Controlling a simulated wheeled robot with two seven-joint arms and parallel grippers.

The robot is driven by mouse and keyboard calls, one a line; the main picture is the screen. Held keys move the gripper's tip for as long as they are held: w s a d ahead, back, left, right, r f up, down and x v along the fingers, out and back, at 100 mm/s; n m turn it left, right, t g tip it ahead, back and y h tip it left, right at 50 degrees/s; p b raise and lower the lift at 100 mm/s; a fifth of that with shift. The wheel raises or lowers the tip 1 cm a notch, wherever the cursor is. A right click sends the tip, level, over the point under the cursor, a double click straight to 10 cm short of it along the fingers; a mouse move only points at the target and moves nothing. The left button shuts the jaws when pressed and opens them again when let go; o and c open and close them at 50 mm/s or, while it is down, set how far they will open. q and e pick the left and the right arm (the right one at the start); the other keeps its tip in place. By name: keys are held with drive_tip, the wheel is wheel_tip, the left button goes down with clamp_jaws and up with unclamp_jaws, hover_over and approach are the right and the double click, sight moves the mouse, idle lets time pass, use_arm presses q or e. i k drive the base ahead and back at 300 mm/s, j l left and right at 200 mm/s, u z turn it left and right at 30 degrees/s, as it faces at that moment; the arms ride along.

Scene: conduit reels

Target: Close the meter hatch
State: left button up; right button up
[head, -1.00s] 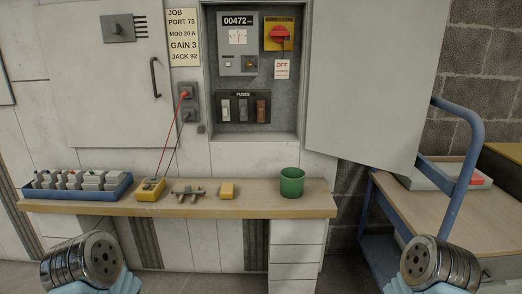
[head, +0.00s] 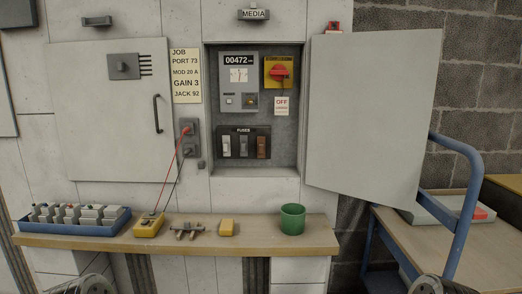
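The meter hatch (head: 371,115) is a large pale grey door standing wide open to the right of the meter recess (head: 288,174). The recess shows a counter (head: 239,61), a yellow and red switch (head: 279,72) and a fuse block (head: 243,143). My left gripper arm (head: 84,287) shows only as a metal piece at the bottom left edge. My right gripper arm (head: 441,288) shows only as a metal piece at the bottom right edge. The fingers of both are out of frame. Neither arm touches the hatch.
A narrow wooden shelf (head: 188,241) below holds a blue tray (head: 72,229), a yellow meter (head: 149,225) with leads to a socket, and a green cup (head: 292,219). A blue-railed cart (head: 465,215) stands at right, close to the hatch's lower right corner. A closed panel (head: 111,130) is at left.

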sight(372, 94)
drive_tip(key=k+l, duration=0.1)
drive_tip(key=l, duration=0.35)
drive_tip(key=k+l, duration=0.1)
drive_tip(key=l, duration=0.35)
drive_tip(key=k+l, duration=0.15)
drive_tip(key=l, duration=0.3)
